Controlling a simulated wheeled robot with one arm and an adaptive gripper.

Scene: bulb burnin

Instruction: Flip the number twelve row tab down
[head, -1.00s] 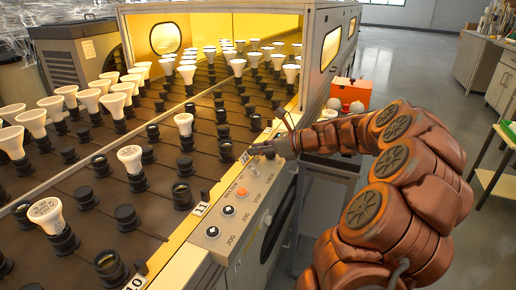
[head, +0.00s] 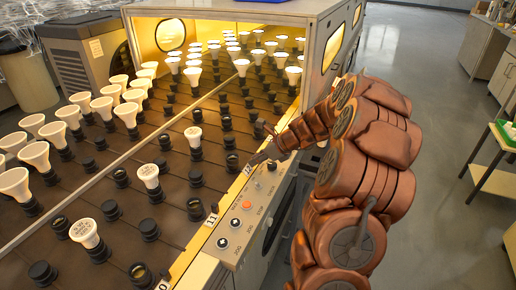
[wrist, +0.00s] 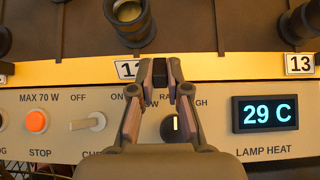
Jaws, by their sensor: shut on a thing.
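The number twelve label (wrist: 127,69) sits on the yellow rail edge, partly covered by my gripper's left finger. A small dark tab (wrist: 160,72) beside it is between my fingertips in the wrist view. My gripper (wrist: 160,84) is shut on this tab, above the control panel. In the head view my gripper (head: 256,158) is at the rail by the twelve label (head: 247,169). The fingers and the small size hide whether the tab stands up or lies down.
A panel with an orange button (wrist: 36,121), a toggle switch (wrist: 92,122), a black knob (wrist: 178,128) and a 29 C display (wrist: 265,114) lies below the rail. Bulbs and black sockets (wrist: 130,20) fill the deck. The thirteen label (wrist: 299,65) is to the right.

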